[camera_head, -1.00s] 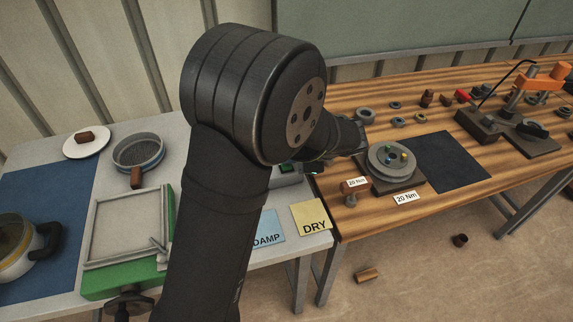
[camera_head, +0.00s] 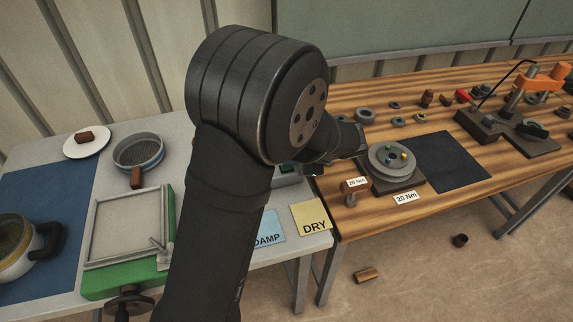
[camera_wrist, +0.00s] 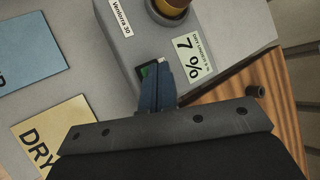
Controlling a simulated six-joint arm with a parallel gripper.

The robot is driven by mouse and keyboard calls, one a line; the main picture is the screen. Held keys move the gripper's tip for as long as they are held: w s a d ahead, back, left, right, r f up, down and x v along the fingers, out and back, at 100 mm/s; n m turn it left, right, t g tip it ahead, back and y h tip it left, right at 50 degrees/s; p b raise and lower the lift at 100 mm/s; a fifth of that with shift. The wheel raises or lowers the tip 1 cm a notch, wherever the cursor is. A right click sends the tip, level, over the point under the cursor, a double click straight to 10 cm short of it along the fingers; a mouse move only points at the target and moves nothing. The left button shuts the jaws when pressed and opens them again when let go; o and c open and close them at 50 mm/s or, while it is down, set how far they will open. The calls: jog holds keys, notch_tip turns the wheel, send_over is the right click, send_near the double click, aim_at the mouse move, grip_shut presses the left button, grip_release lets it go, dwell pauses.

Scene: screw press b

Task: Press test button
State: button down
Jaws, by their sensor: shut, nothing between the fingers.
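A grey meter box (camera_wrist: 125,45) shows in the wrist view, with a label reading "7 %" (camera_wrist: 187,58) and a name label (camera_wrist: 122,17). A green patch (camera_wrist: 147,71), which looks like the test button or its surround, sits on the box just left of the fingertips. My gripper (camera_wrist: 163,62) is shut and empty, its blue-grey fingers over this spot and covering part of it. I cannot tell whether the fingertips touch the button. In the head view the box (camera_head: 290,180) is mostly hidden behind my arm, as is my gripper.
A brown-yellow round piece (camera_wrist: 172,6) stands on the box close to the fingers. A blue DAMP card (camera_head: 268,228) and a yellow DRY card (camera_head: 311,217) lie in front. The wooden bench (camera_head: 345,225) with a flange (camera_head: 392,162) is to the right.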

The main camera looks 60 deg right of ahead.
jog(key=shift+r, duration=0.1)
dwell(0.3)
jog(key=shift+r, duration=0.75)
jog(key=shift+r, duration=2.5)
jog(key=shift+f, duration=0.1)
notch_tip(320, 180, up, 4)
